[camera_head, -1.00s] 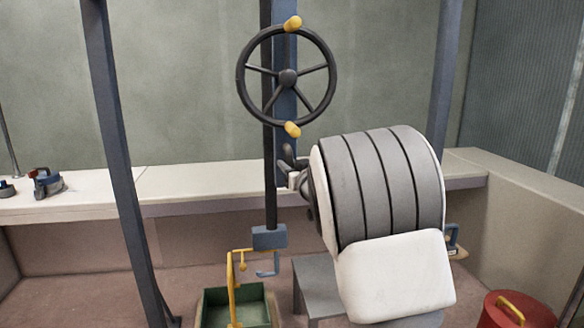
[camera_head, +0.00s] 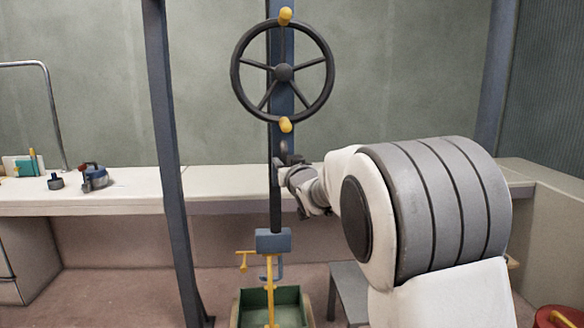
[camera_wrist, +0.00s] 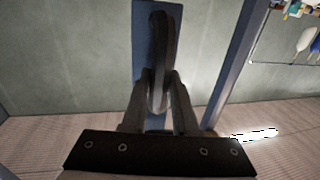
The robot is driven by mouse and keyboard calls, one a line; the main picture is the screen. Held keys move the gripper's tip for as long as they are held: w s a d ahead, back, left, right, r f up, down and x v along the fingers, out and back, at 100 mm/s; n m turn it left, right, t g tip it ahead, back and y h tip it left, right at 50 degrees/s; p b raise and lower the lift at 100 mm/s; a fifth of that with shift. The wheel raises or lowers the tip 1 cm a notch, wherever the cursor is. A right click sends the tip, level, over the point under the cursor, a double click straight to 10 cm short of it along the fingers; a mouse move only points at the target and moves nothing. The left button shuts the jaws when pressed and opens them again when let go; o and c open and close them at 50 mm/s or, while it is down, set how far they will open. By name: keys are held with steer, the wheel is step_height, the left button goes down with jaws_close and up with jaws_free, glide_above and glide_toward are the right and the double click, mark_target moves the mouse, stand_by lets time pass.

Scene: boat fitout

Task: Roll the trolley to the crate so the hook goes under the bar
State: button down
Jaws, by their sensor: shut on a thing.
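The trolley shows as a dark handwheel (camera_head: 248,52) with two yellow knobs, a blue upright piece behind it and a black rod (camera_head: 276,212) hanging below. The rod ends in a blue-grey block (camera_head: 273,240) with a hook (camera_head: 280,271) under it. A green crate (camera_head: 290,297) stands on the floor below, with a yellow bar (camera_head: 258,253) raised over it. The hook and the yellow upright overlap in the head view; whether they touch is unclear. My gripper (camera_head: 284,158) is shut on a dark handle (camera_wrist: 158,55) near the rod, seen nearly edge-on in the wrist view.
A blue post (camera_head: 172,150) stands left of the trolley, another (camera_head: 492,80) at the right. A pale bench (camera_head: 115,185) with small items runs along the wall. A grey stand (camera_head: 348,292) is right of the crate, and a red container (camera_head: 558,316) is far right.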

steer(key=shift+a, duration=0.4)
steer(key=c, duration=0.7)
jaws_free()
steer(key=shift+d, duration=0.1)
steer(key=shift+s, duration=0.3)
steer(key=s+d, duration=0.1)
steer(key=s, duration=0.4)
steer(key=s+d+p, duration=0.1)
steer(key=s, duration=0.5)
steer(key=s+d+p, duration=0.1)
steer(key=s, duration=0.4)
steer(key=shift+s+d, duration=0.15)
steer(key=shift+s, duration=0.1)
